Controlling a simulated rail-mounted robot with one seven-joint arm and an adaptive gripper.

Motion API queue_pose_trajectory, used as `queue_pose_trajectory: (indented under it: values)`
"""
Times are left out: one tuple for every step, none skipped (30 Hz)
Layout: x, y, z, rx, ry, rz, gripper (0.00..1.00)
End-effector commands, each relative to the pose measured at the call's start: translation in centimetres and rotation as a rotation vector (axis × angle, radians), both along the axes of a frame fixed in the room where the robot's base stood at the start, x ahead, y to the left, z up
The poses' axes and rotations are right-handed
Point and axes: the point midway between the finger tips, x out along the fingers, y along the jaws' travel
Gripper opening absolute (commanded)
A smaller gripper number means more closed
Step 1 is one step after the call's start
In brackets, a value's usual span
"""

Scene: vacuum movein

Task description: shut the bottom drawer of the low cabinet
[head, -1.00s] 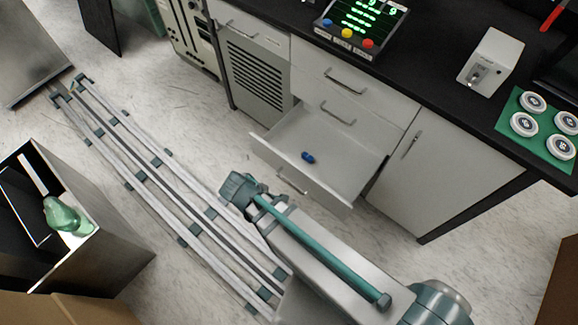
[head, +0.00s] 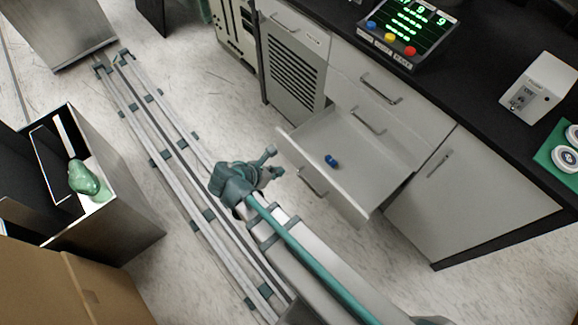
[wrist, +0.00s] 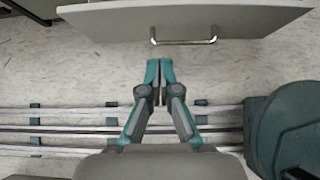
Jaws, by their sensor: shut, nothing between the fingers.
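The bottom drawer (head: 345,200) of the low cabinet (head: 425,212) is pulled well out, and its inside shows in the head view. A small blue object (head: 331,161) lies in it. Its front and bar handle (head: 312,182) face my gripper (head: 273,162). In the wrist view, the drawer front (wrist: 110,20) spans the top, with its handle (wrist: 183,41) just right of centre. My gripper (wrist: 159,80) is shut and empty, fingertips together, pointing at the front slightly left of the handle. A floor gap shows between them in the wrist view.
Floor rails (head: 180,190) run past the cabinet. An open box (head: 105,215) holding a green object (head: 85,178) stands at left, beside a brown carton (head: 95,290). A black worktop (head: 470,75) carries a display with coloured buttons (head: 405,30) and a white device (head: 538,85).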

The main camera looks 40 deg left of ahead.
Motion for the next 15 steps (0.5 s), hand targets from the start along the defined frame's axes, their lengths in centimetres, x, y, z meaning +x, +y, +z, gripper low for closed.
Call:
queue_pose_trajectory:
  values:
    - [0.4,-0.1,-0.5,-0.001,0.000,-0.001,0.00]
    - [0.7,-0.1,-0.8,-0.001,0.000,-0.002,0.00]
    - [1.1,-0.3,-1.2,-0.001,0.000,-0.003,0.00]
    - [1.4,-0.3,-1.6,-0.001,0.000,-0.004,0.00]
    - [1.8,-0.4,-1.9,-0.001,0.000,-0.004,0.00]
    - [2.3,-0.4,-2.5,-0.001,0.000,-0.004,0.00]
    - [2.7,-0.6,-2.9,-0.001,0.000,-0.004,0.00]
    - [3.1,-0.7,-3.3,-0.001,0.000,-0.005,0.00]
    - [3.7,-0.7,-3.9,-0.001,0.000,-0.005,0.00]
    - [4.1,-0.8,-4.3,-0.001,0.000,-0.005,0.00]
    - [4.5,-0.9,-4.7,0.000,0.000,-0.004,0.00]
    - [5.0,-1.0,-5.3,0.000,0.001,-0.005,0.00]
    - [5.4,-1.1,-5.7,0.000,0.001,-0.005,0.00]
    - [5.8,-1.1,-6.1,0.000,0.001,-0.004,0.00]
    - [6.3,-1.3,-6.6,0.000,0.001,-0.006,0.00]
